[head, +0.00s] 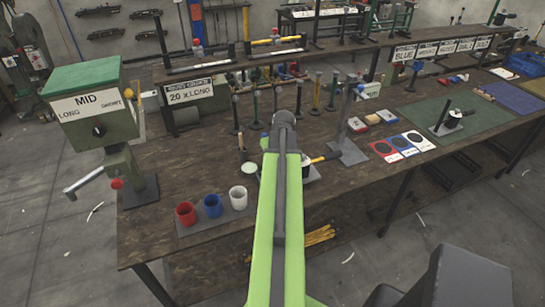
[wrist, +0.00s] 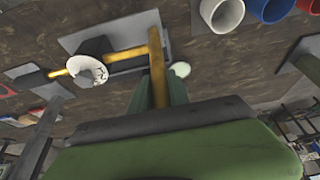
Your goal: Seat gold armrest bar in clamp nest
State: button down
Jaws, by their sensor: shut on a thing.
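In the wrist view a gold bar (wrist: 157,62) stands between the dark green fingers of my gripper (wrist: 160,92), which is shut on it. Its far end reaches over a grey plate (wrist: 84,36), which bears a black and white round part (wrist: 90,69). A yellow rod with a dark grip (wrist: 60,73) runs through or beside that part; this looks like the clamp nest. Another gold length (wrist: 125,54) meets the held bar from the side; whether they are one piece I cannot tell. In the head view my arm hides gripper and bar; the clamp's yellow and black handle (head: 326,157) shows right of it.
Red (head: 186,213), blue (head: 213,206) and white (head: 238,198) cups stand left of my arm. A pale disc (wrist: 181,69) lies close to the held bar. A grey post on a plate (head: 346,151) stands right of the clamp.

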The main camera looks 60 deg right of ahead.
jog(key=w+d+f+b, duration=0.1)
jog(key=w+d, duration=0.3)
jog(key=w, duration=0.2)
jog(key=shift+d, duration=0.3)
jog(key=shift+f, duration=0.25)
jog(key=shift+f+b, duration=0.2)
jog(key=shift+b, duration=0.2)
jog(key=shift+f+b, duration=1.15)
dwell(1.1)
jog(key=c, duration=1.2)
grip_release()
jog(key=shift+o, duration=0.2)
jog(key=shift+a+r, duration=0.1)
jog(key=shift+r, duration=0.1)
